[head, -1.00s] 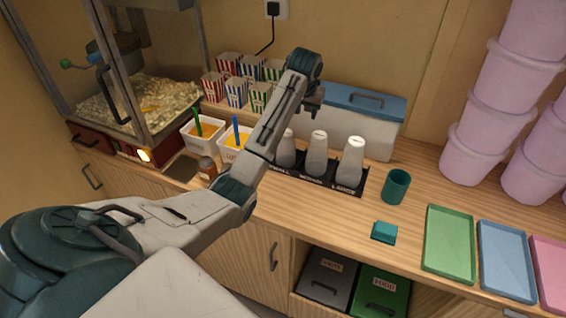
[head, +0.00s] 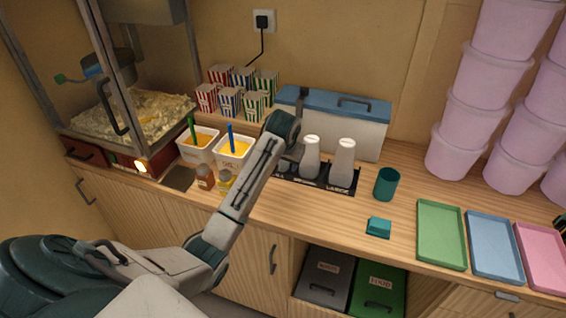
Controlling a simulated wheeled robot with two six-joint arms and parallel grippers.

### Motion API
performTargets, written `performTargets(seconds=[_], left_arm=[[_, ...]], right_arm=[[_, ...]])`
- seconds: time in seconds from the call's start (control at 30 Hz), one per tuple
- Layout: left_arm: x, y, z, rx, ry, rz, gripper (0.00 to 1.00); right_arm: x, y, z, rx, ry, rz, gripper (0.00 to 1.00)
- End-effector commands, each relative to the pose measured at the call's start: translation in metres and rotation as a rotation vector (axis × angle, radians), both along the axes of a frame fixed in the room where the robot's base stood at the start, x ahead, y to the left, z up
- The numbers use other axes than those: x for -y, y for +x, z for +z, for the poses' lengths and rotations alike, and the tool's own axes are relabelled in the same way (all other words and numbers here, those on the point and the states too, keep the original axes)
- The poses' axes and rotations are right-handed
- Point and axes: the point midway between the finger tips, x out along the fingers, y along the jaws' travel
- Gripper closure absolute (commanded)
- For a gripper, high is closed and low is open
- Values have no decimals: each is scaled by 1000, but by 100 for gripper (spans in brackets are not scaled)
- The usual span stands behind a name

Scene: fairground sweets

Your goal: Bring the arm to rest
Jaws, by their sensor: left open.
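My left arm reaches in from the lower left over the counter. Its gripper (head: 300,125) is at the row of white cups, in front of the grey chest. The gripper is open, with nothing seen between its fingers. It hides part of the cup row; two white cups (head: 311,158) (head: 342,164) show to its right. I cannot tell whether it touches a cup. My right gripper is not in view.
Popcorn boxes (head: 229,101), two tubs (head: 233,154) and small jars (head: 205,177) are near the arm. A teal cup (head: 386,184), teal block (head: 378,228) and green tray (head: 441,235) are to the right. Pink buckets (head: 485,80) are stacked behind.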

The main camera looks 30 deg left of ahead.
Motion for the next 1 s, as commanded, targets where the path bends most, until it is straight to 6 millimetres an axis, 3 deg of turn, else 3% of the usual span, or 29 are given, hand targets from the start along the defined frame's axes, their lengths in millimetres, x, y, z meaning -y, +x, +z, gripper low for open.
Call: performTargets(seconds=[0.47, 0.6, 0.77, 1.0], left_arm=[[0, 0, 0, 0, 0, 0, 48], [4, -9, -9, -4, 1, -10, 48], [23, -50, -46, -17, 7, -53, 48], [60, -150, -100, -35, 5, -139, 48]], right_arm=[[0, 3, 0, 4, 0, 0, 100], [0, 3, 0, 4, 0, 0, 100], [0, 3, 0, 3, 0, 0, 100], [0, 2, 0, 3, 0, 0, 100]])
